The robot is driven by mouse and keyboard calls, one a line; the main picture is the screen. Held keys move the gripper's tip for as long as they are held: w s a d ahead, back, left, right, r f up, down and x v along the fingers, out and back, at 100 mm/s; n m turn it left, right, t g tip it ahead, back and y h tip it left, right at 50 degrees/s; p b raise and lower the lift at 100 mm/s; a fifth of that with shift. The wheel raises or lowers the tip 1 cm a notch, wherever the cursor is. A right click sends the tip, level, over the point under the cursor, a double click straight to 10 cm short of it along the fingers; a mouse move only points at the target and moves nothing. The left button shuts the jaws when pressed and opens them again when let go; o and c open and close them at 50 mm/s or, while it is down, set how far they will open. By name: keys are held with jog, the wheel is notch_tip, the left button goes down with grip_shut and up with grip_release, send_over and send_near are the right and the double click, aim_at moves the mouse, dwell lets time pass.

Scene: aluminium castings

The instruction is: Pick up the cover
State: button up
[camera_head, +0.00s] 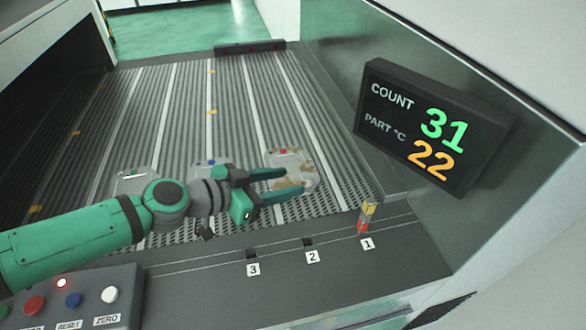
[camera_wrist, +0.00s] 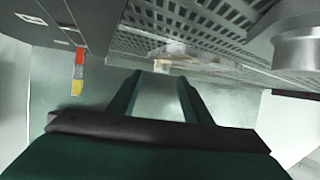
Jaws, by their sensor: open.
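My gripper (camera_head: 293,180) is open, with its two green fingers reaching right over the slatted conveyor. A pale casting with brown stains and a red mark (camera_head: 289,158) lies at the fingertips, partly hidden by them. In the wrist view my gripper (camera_wrist: 159,77) is open, and a pale and brown piece (camera_wrist: 172,62) shows just beyond the fingertips. I cannot tell whether the fingers touch it. Two other grey castings, one with a blue mark (camera_head: 208,163) and one with a green mark (camera_head: 133,176), lie to the left, partly behind my arm. Which casting is the cover is not clear.
A red and yellow block (camera_head: 366,217) stands at slot 1 on the front ledge; slots 2 and 3 look empty. A display (camera_head: 430,125) reading 31 and 22 stands at right. A button panel (camera_head: 75,297) is at lower left. The conveyor's far part is clear.

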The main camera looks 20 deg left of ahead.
aim_at(302, 178)
jog(key=shift+w+d+f, duration=0.1)
jog(key=shift+w, duration=0.15)
jog(key=shift+f, duration=0.1)
jog(key=x, duration=0.4)
jog(key=shift+w+d+f, duration=0.1)
jog(key=shift+w+d, duration=0.05)
jog(key=shift+w, duration=0.15)
grip_shut()
